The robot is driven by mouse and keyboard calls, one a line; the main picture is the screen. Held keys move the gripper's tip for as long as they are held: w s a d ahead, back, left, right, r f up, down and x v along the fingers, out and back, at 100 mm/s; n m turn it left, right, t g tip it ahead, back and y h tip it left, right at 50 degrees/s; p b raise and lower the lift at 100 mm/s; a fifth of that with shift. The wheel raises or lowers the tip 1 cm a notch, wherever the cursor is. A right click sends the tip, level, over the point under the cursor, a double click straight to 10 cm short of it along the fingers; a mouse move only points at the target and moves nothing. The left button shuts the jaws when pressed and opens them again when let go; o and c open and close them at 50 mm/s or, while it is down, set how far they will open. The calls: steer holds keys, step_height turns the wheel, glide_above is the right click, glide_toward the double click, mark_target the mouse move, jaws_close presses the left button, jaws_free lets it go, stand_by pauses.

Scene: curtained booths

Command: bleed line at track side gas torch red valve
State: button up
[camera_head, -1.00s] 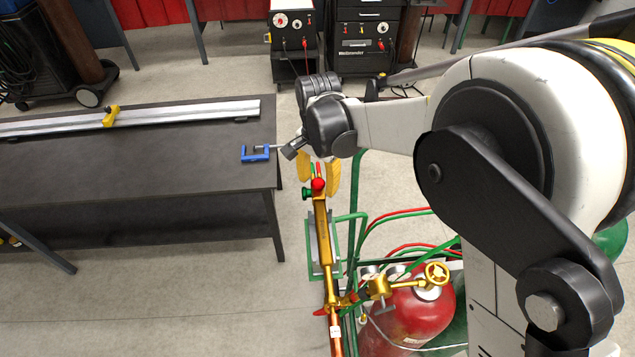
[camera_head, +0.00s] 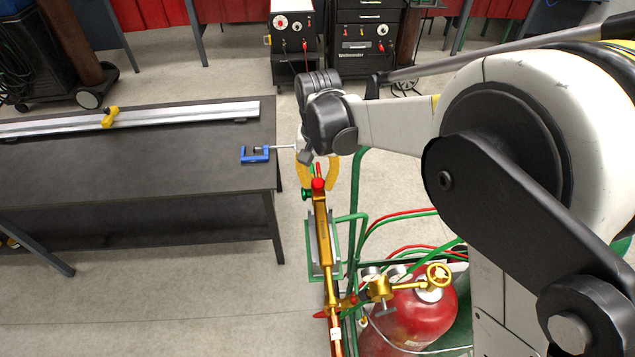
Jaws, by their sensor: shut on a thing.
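The gas torch (camera_head: 323,240) is a long brass body held on the green cart, its valve end pointing away from me. Its red valve (camera_head: 318,184) sits on top near that end, and a green valve (camera_head: 306,195) sticks out on the left. My gripper (camera_head: 318,182) has yellow fingers, one on each side of the red valve, and is shut on it. The fingertips partly overlap the valve from this angle, so the exact contact is hard to see.
A red cylinder (camera_head: 415,315) with a brass valve (camera_head: 438,276) and hoses stands at lower right. Welding machines (camera_head: 292,40) stand at the back.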

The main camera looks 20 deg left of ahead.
steer(key=n, duration=0.4)
steer(key=n+b, duration=0.1)
steer(key=n, duration=0.3)
stand_by(2.0)
steer(key=m+b, duration=0.1)
steer(key=m, duration=0.7)
steer(key=shift+m, duration=0.3)
